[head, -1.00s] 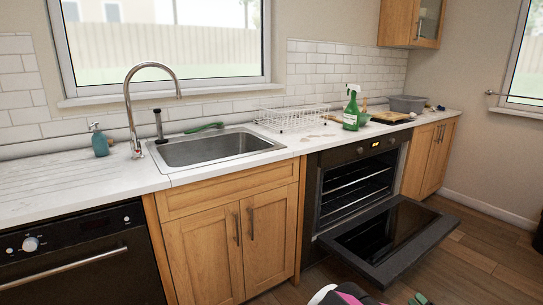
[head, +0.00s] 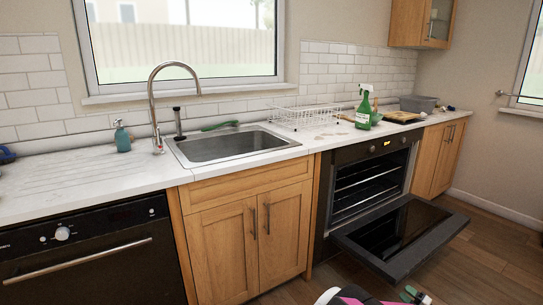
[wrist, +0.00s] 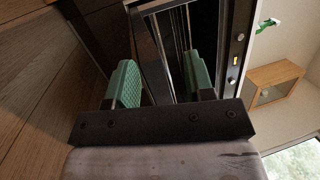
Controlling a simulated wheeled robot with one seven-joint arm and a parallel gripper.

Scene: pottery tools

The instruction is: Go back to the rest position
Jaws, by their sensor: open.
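My gripper (wrist: 160,80) is open in the wrist view. Its two green finger pads stand well apart with nothing between them. Beyond the fingers are the dark oven front and its metal racks, turned on their side in this view. In the head view a part of my arm shows at the bottom edge, with a green fingertip (head: 412,294) low in front of the open oven door. The rest of my arm is out of frame there.
The oven door (head: 402,236) hangs open into the floor space. The counter holds a sink (head: 230,146), a wire dish rack (head: 300,115), a green spray bottle (head: 364,110), a soap dispenser (head: 122,138) and a grey tub (head: 418,104). Wooden floor (head: 490,245) is clear at the right.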

